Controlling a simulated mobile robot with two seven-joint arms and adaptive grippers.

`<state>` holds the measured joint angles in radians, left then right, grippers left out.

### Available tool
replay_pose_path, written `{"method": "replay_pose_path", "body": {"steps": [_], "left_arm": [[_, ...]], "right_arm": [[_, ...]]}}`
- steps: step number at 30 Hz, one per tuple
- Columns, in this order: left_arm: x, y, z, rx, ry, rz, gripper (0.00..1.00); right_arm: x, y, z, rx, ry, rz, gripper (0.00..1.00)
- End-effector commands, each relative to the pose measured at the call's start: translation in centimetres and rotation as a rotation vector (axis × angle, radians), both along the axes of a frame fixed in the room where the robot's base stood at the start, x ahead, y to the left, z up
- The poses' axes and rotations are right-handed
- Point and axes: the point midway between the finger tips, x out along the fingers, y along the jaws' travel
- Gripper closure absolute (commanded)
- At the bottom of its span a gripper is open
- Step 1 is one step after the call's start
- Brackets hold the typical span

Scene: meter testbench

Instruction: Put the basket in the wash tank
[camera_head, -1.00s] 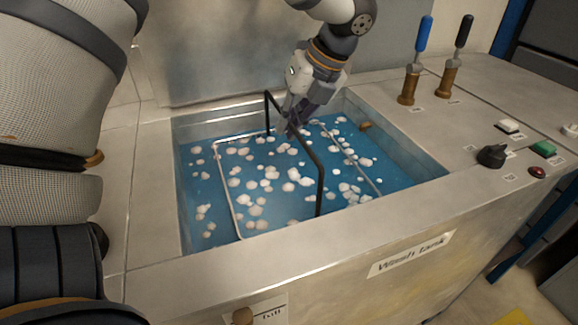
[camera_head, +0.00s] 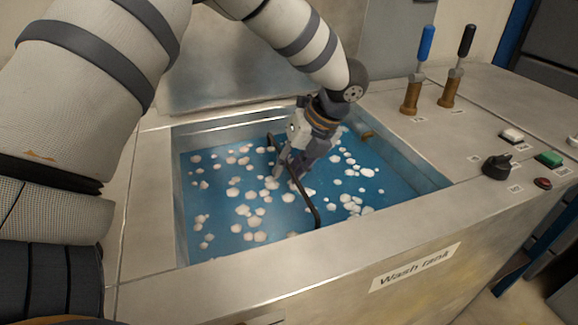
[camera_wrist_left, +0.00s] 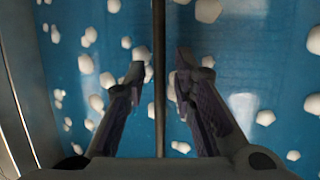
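The wash tank (camera_head: 186,254) is a metal basin filled with blue liquid and floating white foam. Of the basket, only the dark handle (camera_head: 308,200) shows above the liquid; its body and rim are hidden below the surface. My left gripper (camera_head: 289,170) is low over the middle of the tank, at the handle. In the left wrist view the handle (camera_wrist_left: 159,110) runs between the two fingers of my left gripper (camera_wrist_left: 160,78). The fingers are apart, with a gap on each side of the bar. My right gripper is not in view.
The tank's front rim carries a "Wash tank" label (camera_head: 415,268). To the right stand a blue-handled lever (camera_head: 426,45) and a black-handled lever (camera_head: 466,42). A black knob (camera_head: 496,166) and several buttons sit on the right counter.

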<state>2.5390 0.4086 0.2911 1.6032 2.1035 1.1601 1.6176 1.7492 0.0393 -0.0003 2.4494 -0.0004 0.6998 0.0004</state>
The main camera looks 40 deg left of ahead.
Motion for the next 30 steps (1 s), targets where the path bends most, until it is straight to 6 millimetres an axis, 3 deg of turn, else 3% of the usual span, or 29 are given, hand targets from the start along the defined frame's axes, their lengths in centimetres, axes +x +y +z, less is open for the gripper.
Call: {"method": "replay_pose_path", "body": {"steps": [9,21,25,30], "left_arm": [[0.1,-0.1,0.6,0.000,-0.002,0.000,0.73],[1.5,-4.0,9.3,0.000,-0.003,0.001,0.73],[1.7,-4.7,10.7,0.001,0.000,0.000,0.73],[1.7,-4.9,11.1,0.000,0.002,0.000,0.73]], "right_arm": [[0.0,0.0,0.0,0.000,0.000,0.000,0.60],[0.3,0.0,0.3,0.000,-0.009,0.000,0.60],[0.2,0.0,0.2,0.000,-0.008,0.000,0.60],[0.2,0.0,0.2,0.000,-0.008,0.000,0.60]]}}
